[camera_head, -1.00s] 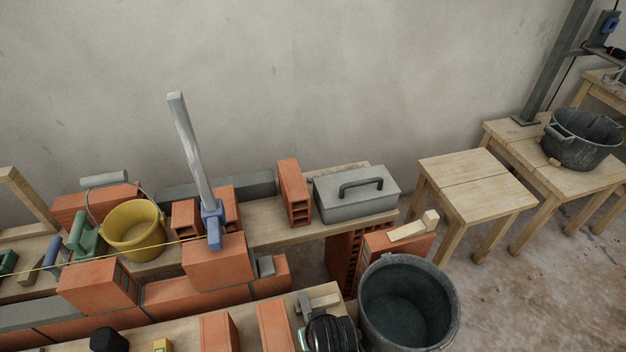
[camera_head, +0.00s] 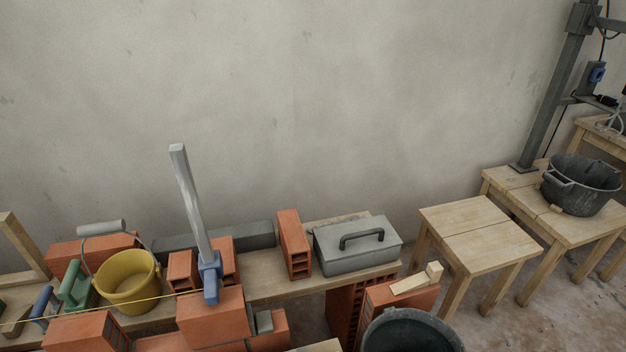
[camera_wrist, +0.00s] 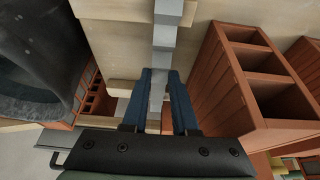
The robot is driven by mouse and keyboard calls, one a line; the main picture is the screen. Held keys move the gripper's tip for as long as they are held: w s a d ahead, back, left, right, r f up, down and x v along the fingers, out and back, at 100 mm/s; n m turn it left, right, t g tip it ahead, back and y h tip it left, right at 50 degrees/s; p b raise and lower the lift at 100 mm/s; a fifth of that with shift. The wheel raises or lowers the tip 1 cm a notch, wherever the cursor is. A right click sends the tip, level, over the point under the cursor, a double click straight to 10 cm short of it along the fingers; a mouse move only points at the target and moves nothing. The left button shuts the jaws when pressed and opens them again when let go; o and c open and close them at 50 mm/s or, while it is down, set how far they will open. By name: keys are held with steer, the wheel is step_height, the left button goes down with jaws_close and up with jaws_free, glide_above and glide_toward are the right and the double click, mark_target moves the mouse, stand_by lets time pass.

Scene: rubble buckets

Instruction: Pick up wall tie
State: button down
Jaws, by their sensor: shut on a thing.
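The wall tie (camera_wrist: 163,50) is a grey, stepped metal strip in the wrist view. It runs from between my fingers up past their tips, over pale wood. My gripper (camera_wrist: 159,75), with dark blue fingers, is shut on it. I cannot tell whether the strip touches the wood. Neither my gripper nor the wall tie shows in the head view.
A hollow red brick (camera_wrist: 250,75) stands close right of my fingers. A dark bucket (camera_wrist: 35,60) is at left; its rim shows in the head view (camera_head: 410,318). A grey toolbox (camera_head: 357,245) and yellow bucket (camera_head: 128,283) stand on the rear bench. A stool (camera_head: 478,232) has a clear top.

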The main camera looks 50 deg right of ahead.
step_height(320, 180, up, 10)
steer(key=p, duration=0.2)
stand_by(0.5)
stand_by(0.7)
